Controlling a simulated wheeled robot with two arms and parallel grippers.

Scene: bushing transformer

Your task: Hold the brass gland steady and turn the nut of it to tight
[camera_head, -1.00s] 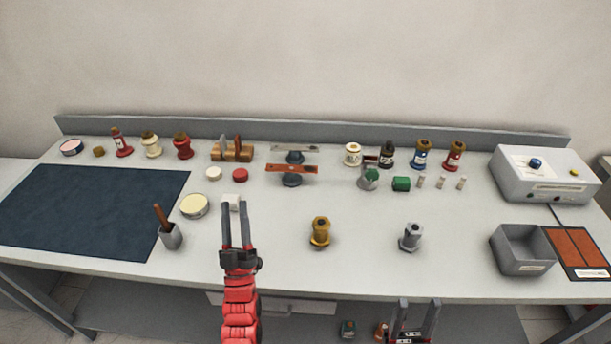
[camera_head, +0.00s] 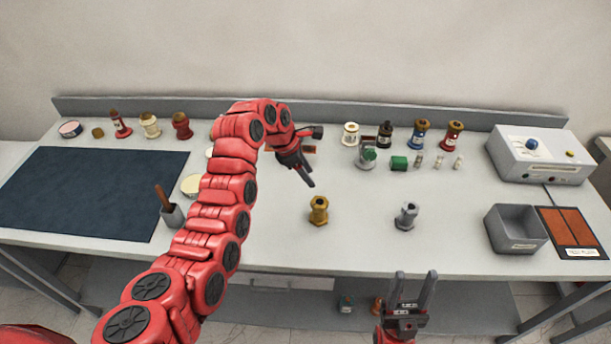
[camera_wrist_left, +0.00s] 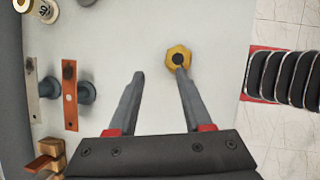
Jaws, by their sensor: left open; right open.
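The brass gland (camera_head: 319,210) stands upright on the middle front of the bench, its hex nut on top. In the left wrist view the brass gland (camera_wrist_left: 178,58) shows from above, beyond the tip of the right-hand finger. My left gripper (camera_head: 308,178) is open and empty, above and behind the gland, fingers pointing down toward it; it also shows in the left wrist view (camera_wrist_left: 160,72). My right gripper (camera_head: 412,275) is open and empty in front of the bench's front edge, fingers pointing forward. A similar silver gland (camera_head: 406,215) stands to the right of the brass one.
A grey bin (camera_head: 516,229) and a white instrument box (camera_head: 541,155) stand at the right. A dark mat (camera_head: 85,195) covers the left. Several bushings and small parts line the back. A cup with a wooden handle (camera_head: 171,214) stands left. The bench around the gland is clear.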

